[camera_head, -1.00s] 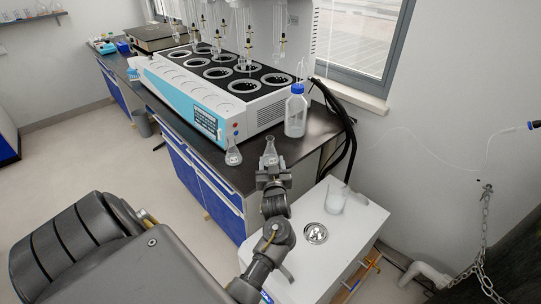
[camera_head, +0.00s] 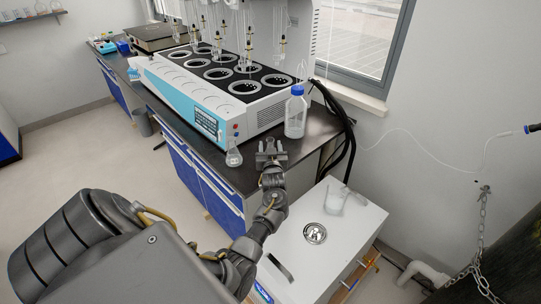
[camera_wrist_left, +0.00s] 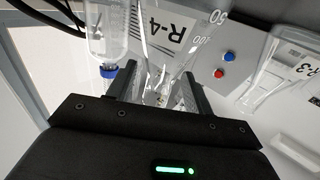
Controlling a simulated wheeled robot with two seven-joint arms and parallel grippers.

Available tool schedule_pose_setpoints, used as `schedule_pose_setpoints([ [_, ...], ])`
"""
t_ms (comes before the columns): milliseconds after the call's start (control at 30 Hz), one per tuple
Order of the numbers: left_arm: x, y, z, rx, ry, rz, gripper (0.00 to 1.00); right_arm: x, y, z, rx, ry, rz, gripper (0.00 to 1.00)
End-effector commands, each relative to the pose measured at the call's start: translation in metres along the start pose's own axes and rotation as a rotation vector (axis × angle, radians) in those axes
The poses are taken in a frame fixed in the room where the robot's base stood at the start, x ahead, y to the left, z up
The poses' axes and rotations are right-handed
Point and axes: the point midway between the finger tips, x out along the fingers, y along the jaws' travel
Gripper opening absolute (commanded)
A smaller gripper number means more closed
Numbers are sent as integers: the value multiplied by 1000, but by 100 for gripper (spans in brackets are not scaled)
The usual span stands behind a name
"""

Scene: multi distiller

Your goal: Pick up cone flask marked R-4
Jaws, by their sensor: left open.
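The cone flask marked R-4 (camera_wrist_left: 166,32) is clear glass with a white label and shows upside down in the left wrist view. Its narrow neck lies between the two fingers of my left gripper (camera_wrist_left: 160,88), which is open. I cannot tell whether a finger touches the glass. In the head view my left gripper (camera_head: 270,152) is at the dark bench's front corner and mostly hides this flask. A second cone flask, marked R-3 (camera_wrist_left: 279,76), stands to its left in the head view (camera_head: 233,157). My right gripper is not in view.
A clear bottle with a blue cap (camera_head: 296,112) stands close behind my left gripper. The white and blue distiller (camera_head: 205,92) fills the bench (camera_head: 315,130) behind.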

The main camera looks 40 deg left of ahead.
Motion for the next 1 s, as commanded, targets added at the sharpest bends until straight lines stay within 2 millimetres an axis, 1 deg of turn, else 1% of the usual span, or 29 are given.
schedule_pose_setpoints([
  [33,4,0,0,1,0,0,51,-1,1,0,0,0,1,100],
  [100,7,0,0,0,-1,1,51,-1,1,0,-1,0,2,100],
  [300,7,0,1,-1,-1,1,51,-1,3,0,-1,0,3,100],
  [367,7,0,1,-1,-1,1,45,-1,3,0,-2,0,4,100],
  [700,7,0,1,0,-1,1,0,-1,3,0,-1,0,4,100],
  [1000,7,0,0,-1,0,1,0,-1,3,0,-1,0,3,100],
])
